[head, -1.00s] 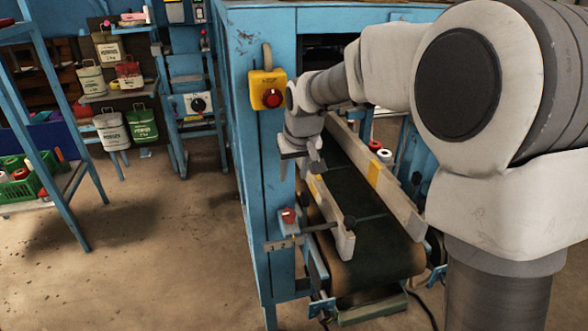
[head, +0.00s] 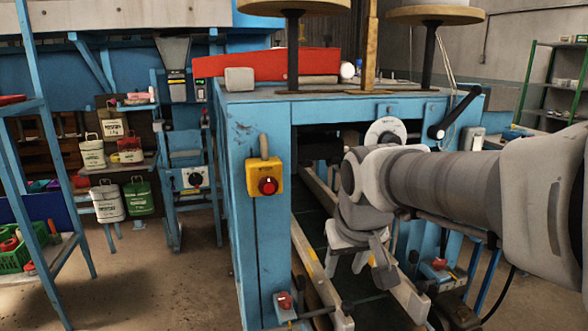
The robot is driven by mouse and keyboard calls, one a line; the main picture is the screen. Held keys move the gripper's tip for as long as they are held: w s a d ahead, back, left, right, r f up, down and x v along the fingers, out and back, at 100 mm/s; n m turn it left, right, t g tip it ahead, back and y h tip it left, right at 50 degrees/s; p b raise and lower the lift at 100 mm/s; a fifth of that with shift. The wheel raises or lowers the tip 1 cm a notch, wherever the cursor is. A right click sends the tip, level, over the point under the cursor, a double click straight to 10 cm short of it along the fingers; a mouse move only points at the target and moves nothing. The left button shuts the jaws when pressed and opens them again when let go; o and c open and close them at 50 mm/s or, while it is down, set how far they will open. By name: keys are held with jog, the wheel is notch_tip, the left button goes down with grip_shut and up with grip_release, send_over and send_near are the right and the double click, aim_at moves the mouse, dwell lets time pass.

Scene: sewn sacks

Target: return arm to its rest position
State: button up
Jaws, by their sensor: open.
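My gripper (head: 362,262) hangs at the end of my arm, in front of the opening of the blue machine. It points downward with its fingers apart, and nothing shows between them. It is above the conveyor (head: 350,306) with its pale side rails. My arm reaches in from the right edge of the head view. The gap between the gripper and the rails cannot be judged exactly.
The blue machine (head: 262,220) carries a yellow box with a red button (head: 266,180). A green rack (head: 555,80) stands at back right.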

jog(key=s+d+m, duration=0.1)
jog(key=s+d, duration=0.1)
jog(key=s, duration=0.5)
jog(key=s+d+p, duration=0.1)
jog(key=s+d, duration=0.2)
jog(key=s, duration=0.5)
jog(key=shift+s+d+m+t, duration=0.25)
jog(key=shift+s+m+t, duration=0.05)
jog(key=shift+m, duration=0.1)
